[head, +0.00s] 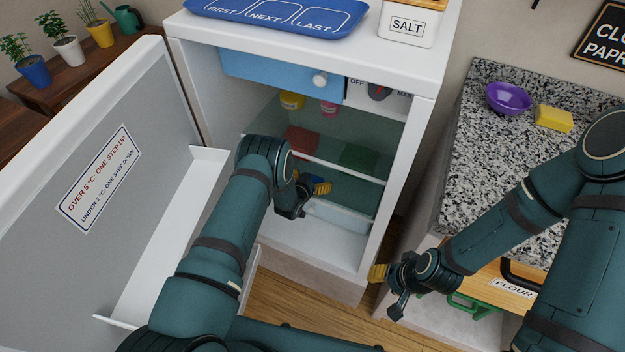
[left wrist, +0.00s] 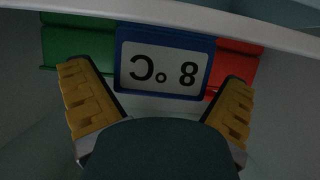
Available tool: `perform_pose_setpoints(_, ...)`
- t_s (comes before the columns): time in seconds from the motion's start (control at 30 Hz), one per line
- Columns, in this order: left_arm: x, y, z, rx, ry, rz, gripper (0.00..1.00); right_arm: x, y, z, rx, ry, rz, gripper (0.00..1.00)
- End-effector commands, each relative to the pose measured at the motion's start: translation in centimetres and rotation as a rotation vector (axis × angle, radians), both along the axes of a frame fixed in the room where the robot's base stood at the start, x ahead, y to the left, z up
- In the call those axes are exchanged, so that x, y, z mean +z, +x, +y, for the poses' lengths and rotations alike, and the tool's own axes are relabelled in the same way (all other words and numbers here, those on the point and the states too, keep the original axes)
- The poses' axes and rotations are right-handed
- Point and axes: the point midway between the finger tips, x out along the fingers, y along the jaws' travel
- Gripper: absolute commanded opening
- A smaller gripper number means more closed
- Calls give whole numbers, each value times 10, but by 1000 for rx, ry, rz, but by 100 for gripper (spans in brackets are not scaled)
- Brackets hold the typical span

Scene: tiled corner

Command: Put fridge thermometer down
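The fridge thermometer (left wrist: 165,62) has a blue frame and a pale display reading 8 °C, upside down in the left wrist view. In the head view only a bit of blue (head: 318,179) shows by my left gripper (head: 318,187), inside the open fridge (head: 300,235). In the left wrist view my left gripper (left wrist: 160,88) has its yellow fingers spread either side of the thermometer, with gaps at both sides. What supports the thermometer is hard to see. My right gripper (head: 385,285) is outside the fridge, near its right side; its opening is unclear.
A red patch (left wrist: 232,65) and a green patch (left wrist: 78,45) flank the thermometer. The fridge door (head: 100,180) stands open at left. Shelf edges close in around my left gripper. A dial (head: 378,92) is above. The granite counter (head: 490,140) holds a purple bowl (head: 508,98) and yellow sponge (head: 553,118).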

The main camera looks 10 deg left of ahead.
Motion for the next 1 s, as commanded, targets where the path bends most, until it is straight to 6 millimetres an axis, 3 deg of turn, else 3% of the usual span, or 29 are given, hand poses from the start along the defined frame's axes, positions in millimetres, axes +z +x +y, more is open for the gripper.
perform_pose_setpoints(0.23, 8, -10, 3, 1, 0, 3, 100, 5, -1, 0, 1, 0, 2, 47)
perform_pose_setpoints(0.7, 45, -89, 18, 1, 0, 2, 100, 32, -6, 1, 4, 3, 14, 47)
perform_pose_setpoints(1.0, 55, -114, 21, 22, -15, 49, 100, 35, -7, 1, 3, 3, 17, 47)
